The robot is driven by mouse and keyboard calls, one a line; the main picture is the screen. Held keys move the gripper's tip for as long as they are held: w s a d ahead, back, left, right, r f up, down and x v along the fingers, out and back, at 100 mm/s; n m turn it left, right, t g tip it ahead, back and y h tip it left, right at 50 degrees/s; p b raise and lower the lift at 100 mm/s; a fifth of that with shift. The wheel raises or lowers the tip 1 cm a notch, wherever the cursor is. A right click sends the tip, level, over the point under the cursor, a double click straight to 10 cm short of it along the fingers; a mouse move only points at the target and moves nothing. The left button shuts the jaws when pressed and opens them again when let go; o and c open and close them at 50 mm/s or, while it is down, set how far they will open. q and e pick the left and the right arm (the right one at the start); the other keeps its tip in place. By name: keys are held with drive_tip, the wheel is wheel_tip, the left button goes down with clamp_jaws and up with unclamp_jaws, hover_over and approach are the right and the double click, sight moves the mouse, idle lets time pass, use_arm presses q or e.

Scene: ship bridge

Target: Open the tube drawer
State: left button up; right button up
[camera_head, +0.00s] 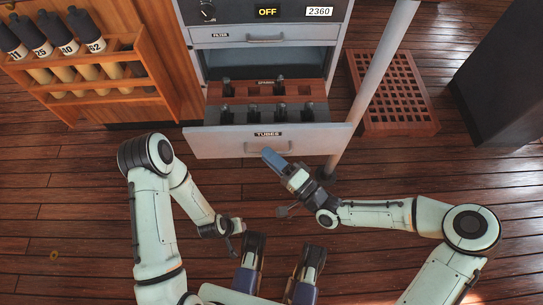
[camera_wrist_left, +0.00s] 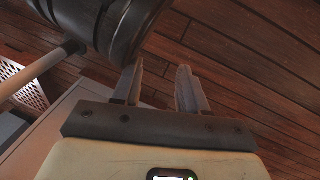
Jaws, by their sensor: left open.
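The tube drawer (camera_head: 215,141), with a TUBES label on its pale front, is pulled out from the bottom of the cabinet. Small dark tubes (camera_head: 280,113) stand in the rack inside it. My right gripper (camera_head: 269,156) is at the lower middle of the drawer front, its blue-grey tip close to or touching the front below the label.
Above the drawer are an open dark compartment (camera_head: 310,60), a FILTER drawer (camera_head: 232,35) and a panel reading OFF. A pale pole (camera_head: 375,80) and a wooden grating (camera_head: 395,90) are at the right.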

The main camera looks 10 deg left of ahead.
drive_tip(key=shift+d, duration=0.1)
use_arm(q)
drive_tip(key=r, duration=0.1)
drive_tip(key=w+r+p, duration=0.1)
drive_tip(key=d+r+p, duration=0.1)
drive_tip(key=shift+w+t, duration=0.15)
drive_tip(key=shift+t, duration=0.15)
use_arm(e)
drive_tip(key=v, duration=1.3)
drive_tip(key=shift+s, duration=0.2)
